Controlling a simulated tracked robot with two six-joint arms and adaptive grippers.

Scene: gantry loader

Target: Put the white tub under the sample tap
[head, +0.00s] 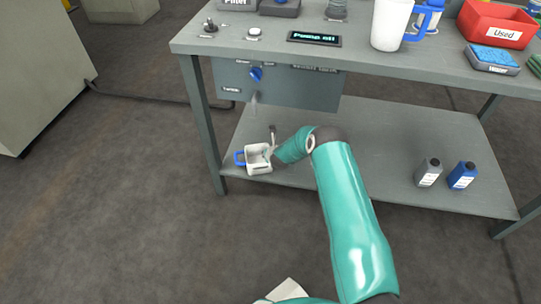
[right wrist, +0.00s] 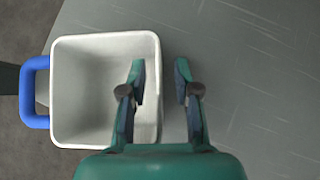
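The white tub (head: 259,168) with a blue handle (head: 239,158) stands upright on the table's lower shelf, near its left front edge. It also shows in the right wrist view (right wrist: 85,90), and its inside looks empty. The sample tap (head: 254,98) hangs below the grey panel with a blue knob (head: 256,74). The tub is below the tap in the head view; exact alignment cannot be told. My right gripper (right wrist: 160,78) is open, one finger over the tub's opening and one outside its right wall, with gaps to the wall. My left gripper is out of view.
A grey bottle (head: 428,173) and a blue bottle (head: 462,176) stand at the right of the lower shelf (head: 350,135). The tabletop above holds a white jug (head: 389,25), a red "Used" bin (head: 497,24) and a display (head: 314,38). A table leg (head: 201,125) is left of the tub.

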